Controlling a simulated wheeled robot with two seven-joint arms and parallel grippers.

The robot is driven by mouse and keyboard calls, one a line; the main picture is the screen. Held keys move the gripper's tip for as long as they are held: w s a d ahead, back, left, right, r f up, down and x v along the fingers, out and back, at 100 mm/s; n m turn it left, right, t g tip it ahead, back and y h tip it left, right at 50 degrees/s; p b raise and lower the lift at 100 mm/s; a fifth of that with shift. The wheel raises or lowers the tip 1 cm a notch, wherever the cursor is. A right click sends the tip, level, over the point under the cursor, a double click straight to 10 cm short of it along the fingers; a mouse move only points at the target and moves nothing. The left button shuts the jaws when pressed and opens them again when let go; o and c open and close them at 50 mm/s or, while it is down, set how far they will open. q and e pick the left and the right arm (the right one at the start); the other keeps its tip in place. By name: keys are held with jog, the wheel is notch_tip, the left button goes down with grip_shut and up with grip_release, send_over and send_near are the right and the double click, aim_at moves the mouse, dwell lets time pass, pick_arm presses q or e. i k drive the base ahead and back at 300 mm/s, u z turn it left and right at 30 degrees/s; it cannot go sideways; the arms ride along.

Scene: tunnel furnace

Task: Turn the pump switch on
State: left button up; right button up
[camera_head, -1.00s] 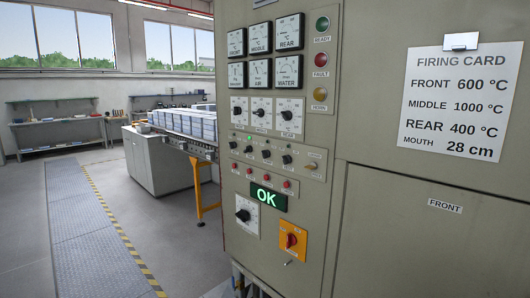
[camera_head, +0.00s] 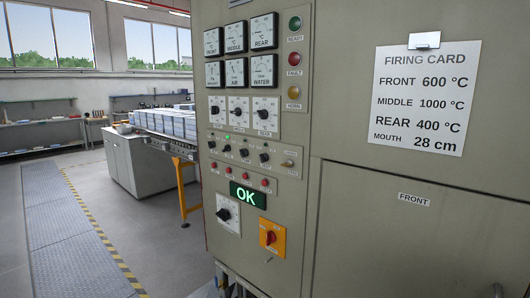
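The control panel (camera_head: 293,170) stands in the middle of the view. A row of small black rotary switches sits below the dials, with a left switch (camera_head: 212,144), a middle switch (camera_head: 244,152) and a right switch (camera_head: 264,157) among them. Their labels are too small to read, so I cannot tell which is the pump switch. A small green lamp (camera_head: 227,136) above the row looks lit. Neither of my grippers can be made out.
A green OK display (camera_head: 247,195), a red rotary switch on an orange plate (camera_head: 271,237) and a black knob (camera_head: 223,214) are lower on the panel. A firing card (camera_head: 419,100) hangs at right. A conveyor with stacked blocks (camera_head: 170,122) is behind at left. The floor at left is clear.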

aim_at(244, 152)
jog(key=k, duration=0.5)
jog(key=u, duration=1.05)
jog(key=i, duration=1.1)
jog(key=z, duration=2.6)
